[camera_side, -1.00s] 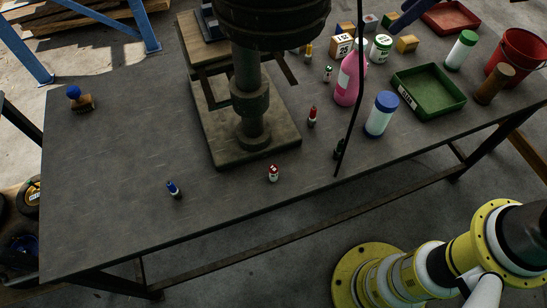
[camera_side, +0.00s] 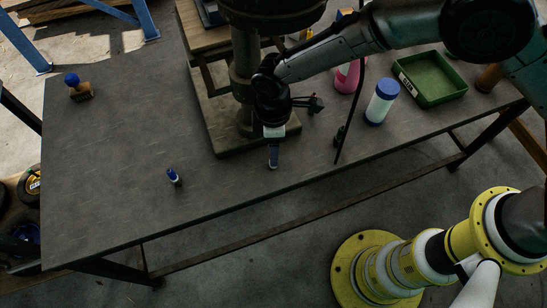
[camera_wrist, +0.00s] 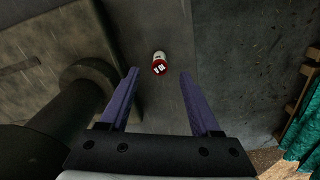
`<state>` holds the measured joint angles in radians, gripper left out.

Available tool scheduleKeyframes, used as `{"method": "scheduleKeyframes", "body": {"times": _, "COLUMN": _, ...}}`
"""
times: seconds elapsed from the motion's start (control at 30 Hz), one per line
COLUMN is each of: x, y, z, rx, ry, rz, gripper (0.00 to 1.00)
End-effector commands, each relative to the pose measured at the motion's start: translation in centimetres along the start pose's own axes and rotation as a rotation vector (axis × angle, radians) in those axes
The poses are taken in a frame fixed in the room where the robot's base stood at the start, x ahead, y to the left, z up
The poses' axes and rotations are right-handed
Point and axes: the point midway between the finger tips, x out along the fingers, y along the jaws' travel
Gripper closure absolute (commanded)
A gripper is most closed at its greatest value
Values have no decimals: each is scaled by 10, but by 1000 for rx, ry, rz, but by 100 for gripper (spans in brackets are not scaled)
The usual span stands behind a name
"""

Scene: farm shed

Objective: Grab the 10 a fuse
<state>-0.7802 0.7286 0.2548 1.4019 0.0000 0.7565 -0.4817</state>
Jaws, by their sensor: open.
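A small white cylinder with a red end (camera_wrist: 160,63), likely a fuse, is in the wrist view. A white mark shows on its red end, too small to read surely. My gripper (camera_wrist: 159,73) is open and empty, its two purple fingers on either side of the line to the cylinder, which lies a little beyond the fingertips. In the side view my gripper (camera_side: 273,164) points down near the table's front edge and hides this cylinder. A similar cylinder with a blue end (camera_side: 174,177) stands apart to the left.
The heavy drill-press base (camera_side: 222,130) and its column stand close behind my gripper. A blue-capped white bottle (camera_side: 381,102), a pink bottle (camera_side: 347,76) and a green tray (camera_side: 430,78) are to the right. A blue-knobbed stamp (camera_side: 78,87) is far left. The left table top (camera_side: 110,170) is mostly clear.

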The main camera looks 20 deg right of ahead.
Motion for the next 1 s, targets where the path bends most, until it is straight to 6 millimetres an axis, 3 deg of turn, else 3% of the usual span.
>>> {"method": "scheduleKeyframes", "body": {"times": 0.53, "x": 60, "y": 0, "z": 1, "rx": 2, "ry": -2, "rz": -1, "gripper": 36}}
{"method": "scheduleKeyframes", "body": {"times": 0.8, "x": 64, "y": 1, "z": 1, "rx": 2, "ry": 0, "rz": 0, "gripper": 36}}
{"method": "scheduleKeyframes", "body": {"times": 1.0, "x": 64, "y": 1, "z": 1, "rx": 2, "ry": 0, "rz": 0, "gripper": 72}}
